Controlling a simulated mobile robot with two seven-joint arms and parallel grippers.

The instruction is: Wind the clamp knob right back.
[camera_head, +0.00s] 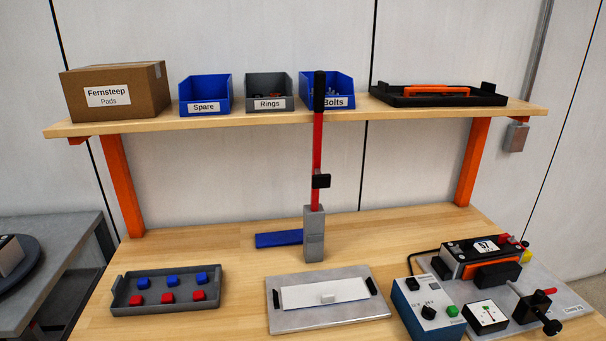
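The likely clamp knob is a round black knob (552,327) at the lower right, on the front of a black clamp block (530,306). A thin rod runs from the block up and left toward a black battery module (484,254) with a white label. A red bar sticks out at the block's right. Whether the rod's tip touches the module is too small to tell. The clamp and module stand on a grey plate (570,300). Neither of my grippers shows in the head view.
A blue control box (428,308) and a small gauge (486,316) stand left of the clamp. A tall red lever (317,150) rises mid-bench behind a metal plate (300,321). A grey tray (122,300) holds red and blue blocks. A shelf (250,118) with bins spans the back.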

